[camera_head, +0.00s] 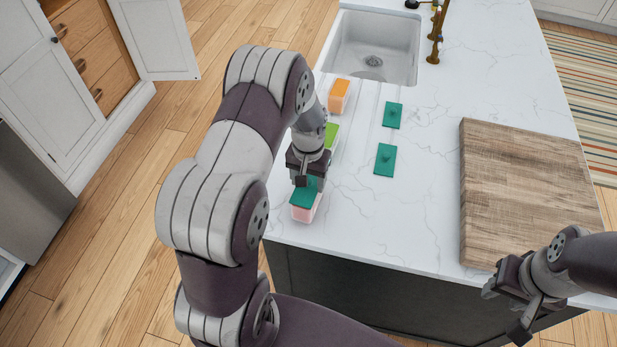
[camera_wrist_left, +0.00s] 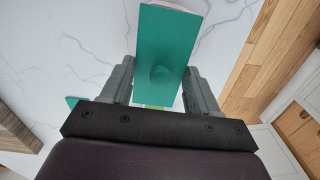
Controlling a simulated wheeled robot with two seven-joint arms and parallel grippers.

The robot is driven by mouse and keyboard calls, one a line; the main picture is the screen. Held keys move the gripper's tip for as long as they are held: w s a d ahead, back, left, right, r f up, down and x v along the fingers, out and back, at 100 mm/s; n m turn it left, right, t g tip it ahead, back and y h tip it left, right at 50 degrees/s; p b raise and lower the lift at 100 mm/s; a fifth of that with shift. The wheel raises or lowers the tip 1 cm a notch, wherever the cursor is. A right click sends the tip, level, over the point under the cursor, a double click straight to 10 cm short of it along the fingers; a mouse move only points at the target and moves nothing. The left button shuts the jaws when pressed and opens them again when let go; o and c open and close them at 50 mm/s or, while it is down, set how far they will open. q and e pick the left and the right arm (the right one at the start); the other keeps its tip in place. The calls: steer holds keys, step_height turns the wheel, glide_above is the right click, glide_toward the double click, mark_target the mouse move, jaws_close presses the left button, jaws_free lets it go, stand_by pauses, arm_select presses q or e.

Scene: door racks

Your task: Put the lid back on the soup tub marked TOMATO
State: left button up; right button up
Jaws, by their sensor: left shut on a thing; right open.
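My left gripper (camera_head: 303,180) is shut on a teal lid (camera_head: 311,189) by its knob. The lid is over the pink tub (camera_head: 304,213) at the counter's near left edge. In the left wrist view the lid (camera_wrist_left: 172,30) hides nearly all of the tub, with only a thin pink edge past its far end. I cannot tell whether lid and tub touch. A green tub (camera_head: 331,136) and an orange tub (camera_head: 339,94) stand farther back, with no lids on. Two more teal lids (camera_head: 385,160) (camera_head: 393,115) lie to their right. No marking is legible. My right gripper (camera_head: 505,312) is open and empty.
A wooden board (camera_head: 525,190) lies on the right of the white counter (camera_head: 425,200). A sink (camera_head: 372,48) with a brass tap (camera_head: 436,32) is at the back. The counter between the loose lids and the board is clear.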

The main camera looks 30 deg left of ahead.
arm_select(q)
steer(key=o, duration=1.3)
steer(key=shift+r+p, duration=2.9)
steer(key=shift+r, duration=0.65)
steer(key=shift+c, duration=0.4)
jaws_close()
steer(key=shift+f, duration=0.25)
